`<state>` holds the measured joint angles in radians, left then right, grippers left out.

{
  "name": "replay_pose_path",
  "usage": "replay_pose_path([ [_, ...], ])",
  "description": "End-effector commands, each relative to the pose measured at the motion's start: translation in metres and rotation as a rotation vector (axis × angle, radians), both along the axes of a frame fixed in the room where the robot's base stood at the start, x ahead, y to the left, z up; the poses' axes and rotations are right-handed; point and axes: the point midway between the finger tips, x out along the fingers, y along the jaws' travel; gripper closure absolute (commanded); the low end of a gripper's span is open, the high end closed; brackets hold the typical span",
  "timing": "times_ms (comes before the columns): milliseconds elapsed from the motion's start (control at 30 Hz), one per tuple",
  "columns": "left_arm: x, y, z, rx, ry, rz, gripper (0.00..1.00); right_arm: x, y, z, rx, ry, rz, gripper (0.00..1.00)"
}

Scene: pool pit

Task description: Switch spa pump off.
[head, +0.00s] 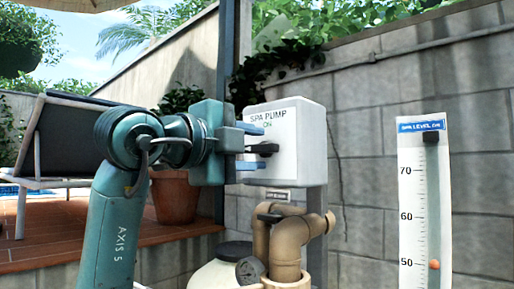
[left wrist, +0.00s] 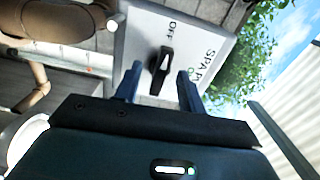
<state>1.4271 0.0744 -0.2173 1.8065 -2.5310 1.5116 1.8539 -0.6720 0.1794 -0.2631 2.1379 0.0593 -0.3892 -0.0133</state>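The spa pump switch box (head: 312,142) is a pale box with "SPA PUMP" and a green "ON" on its face. Its black knob (head: 264,149) lies roughly level in the head view. In the left wrist view, the knob (left wrist: 161,72) points roughly toward the "OFF" label, with its white mark nearer that end. My left gripper (head: 250,148) is at the box face, fingers parted above and below the knob. In the left wrist view its fingertips (left wrist: 158,78) stand either side of the knob with visible gaps. My right gripper is not in view.
Tan pipes (head: 285,240) and a pale tank (head: 220,268) stand below the box. A level gauge (head: 424,200) stands to the right, before the block wall (head: 365,120). A terracotta pot (head: 174,197) and a lounger (head: 62,140) are behind my left arm.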

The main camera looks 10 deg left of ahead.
Motion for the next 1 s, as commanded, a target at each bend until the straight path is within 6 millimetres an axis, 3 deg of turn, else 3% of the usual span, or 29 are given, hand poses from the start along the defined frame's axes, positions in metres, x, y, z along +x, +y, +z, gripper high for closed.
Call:
replay_pose_path([
  [267,-0.002,0.001,-0.001,0.0,-0.001,0.001,0.6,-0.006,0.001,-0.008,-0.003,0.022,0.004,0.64],
  [700,-0.05,0.033,-0.001,0.001,-0.004,0.001,0.6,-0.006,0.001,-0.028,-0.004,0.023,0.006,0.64],
  [1000,-0.059,0.039,0.0,0.001,-0.001,0.0,0.6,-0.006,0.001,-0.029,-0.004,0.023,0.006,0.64],
])
